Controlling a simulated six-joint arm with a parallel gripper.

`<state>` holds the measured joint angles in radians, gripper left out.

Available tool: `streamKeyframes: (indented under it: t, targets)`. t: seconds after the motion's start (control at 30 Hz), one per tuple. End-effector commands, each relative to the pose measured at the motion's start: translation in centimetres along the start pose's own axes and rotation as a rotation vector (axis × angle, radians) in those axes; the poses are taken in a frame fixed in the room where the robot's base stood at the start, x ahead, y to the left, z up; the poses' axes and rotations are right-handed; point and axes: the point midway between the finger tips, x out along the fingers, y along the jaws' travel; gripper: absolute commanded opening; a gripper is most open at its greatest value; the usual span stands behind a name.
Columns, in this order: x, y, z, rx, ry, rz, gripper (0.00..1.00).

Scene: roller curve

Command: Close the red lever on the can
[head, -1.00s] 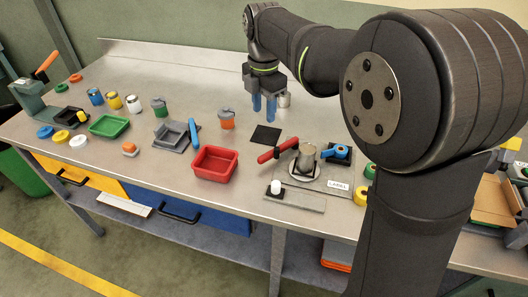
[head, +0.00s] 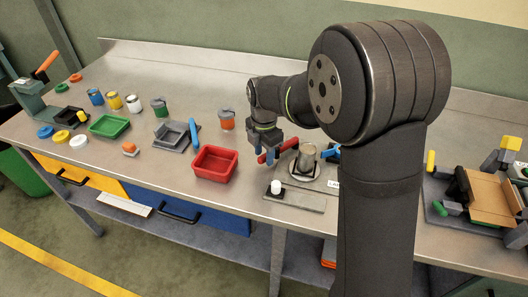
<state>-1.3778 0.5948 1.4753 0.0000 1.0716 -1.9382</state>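The can (head: 307,155) is a grey cylinder standing upright on a round pale base, on a grey fixture plate right of the red tray. The red lever (head: 289,146) sticks out from the can's left side. The gripper covers part of the lever. Whether the fingers touch the lever, or how far apart they are, is too small to tell.
A red tray (head: 214,164) stands close on the left of my gripper. A white knob (head: 276,187) sits on a plate in front of the can. A blue part (head: 331,152) is just right of the can, partly behind my arm.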

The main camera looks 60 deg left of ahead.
Motion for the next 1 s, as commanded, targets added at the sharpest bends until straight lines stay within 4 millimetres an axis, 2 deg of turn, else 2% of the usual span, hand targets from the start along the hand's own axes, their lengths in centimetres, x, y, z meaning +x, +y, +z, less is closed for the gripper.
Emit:
streamKeyframes:
  t: [0.2, 0.27, 0.4, 0.43, 0.77, 1.0]
  targets:
    - [0.0, 0.0, 0.0, 0.0, 0.0, 0.0, 0.4]
    - [0.0, 0.0, 0.0, 0.0, 0.0, 0.0, 0.3]
    - [0.0, 0.0, 0.0, 0.0, 0.0, 0.0, 0.03]
    - [0.0, 0.0, 0.0, 0.0, 0.0, 0.0, 0.0]
    - [-0.1, -0.3, 0.0, -0.021, 0.0, 0.001, 0.0]
    - [-0.1, -1.8, 0.1, -0.132, 0.0, 0.001, 0.0]
